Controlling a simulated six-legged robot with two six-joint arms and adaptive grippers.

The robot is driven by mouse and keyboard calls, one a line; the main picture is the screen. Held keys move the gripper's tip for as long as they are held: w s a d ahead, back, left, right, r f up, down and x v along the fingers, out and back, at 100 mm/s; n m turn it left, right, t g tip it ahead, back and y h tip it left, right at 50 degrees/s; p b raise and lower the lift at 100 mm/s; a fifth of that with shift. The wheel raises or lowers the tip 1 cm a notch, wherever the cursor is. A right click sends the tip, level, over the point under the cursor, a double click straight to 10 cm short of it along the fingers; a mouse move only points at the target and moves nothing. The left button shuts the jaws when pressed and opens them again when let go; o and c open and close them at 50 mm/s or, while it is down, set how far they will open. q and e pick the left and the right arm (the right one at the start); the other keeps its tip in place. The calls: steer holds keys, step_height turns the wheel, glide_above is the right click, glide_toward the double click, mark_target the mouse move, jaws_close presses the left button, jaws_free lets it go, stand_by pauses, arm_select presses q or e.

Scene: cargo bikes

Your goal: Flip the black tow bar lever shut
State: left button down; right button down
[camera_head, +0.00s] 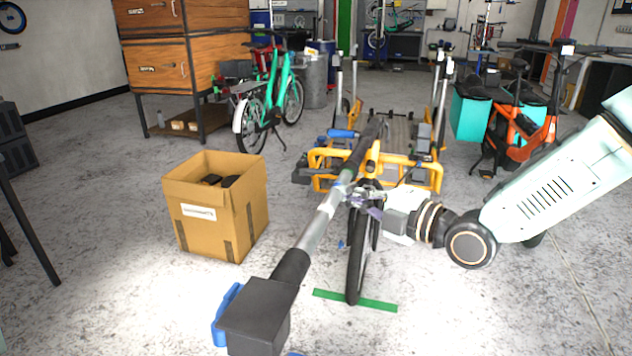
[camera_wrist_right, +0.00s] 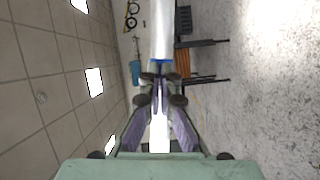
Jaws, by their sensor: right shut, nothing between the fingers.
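My right gripper (camera_head: 374,208) reaches in from the right in the head view, beside the middle of a long silver bar (camera_head: 322,217) above a bike's front wheel (camera_head: 357,262). Its fingers are shut and empty. In the right wrist view, the gripper (camera_wrist_right: 158,78) has purple finger links that close toward dark tips. A pale tube (camera_wrist_right: 163,30) with a blue band lies straight beyond the tips; I cannot tell whether they touch it. I cannot make out the black tow bar lever for certain; the gripper and bar hide part of that area. My left gripper is out of view.
A black block (camera_head: 258,312) with a blue part is at the bar's near end. A yellow cargo frame (camera_head: 320,157) stands behind the wheel. A cardboard box (camera_head: 205,222) is at the left, and an orange bike (camera_head: 522,137) at the right.

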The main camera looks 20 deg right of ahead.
steer(key=b+x, duration=0.1)
steer(key=x, duration=0.2)
steer(key=b, duration=0.3)
glide_toward(302, 171)
steer(key=w+a, duration=0.4)
steer(key=shift+w+d+f, duration=0.15)
steer(key=shift+w+d, duration=0.25)
steer(key=shift+d, duration=0.05)
steer(key=shift+w, duration=0.15)
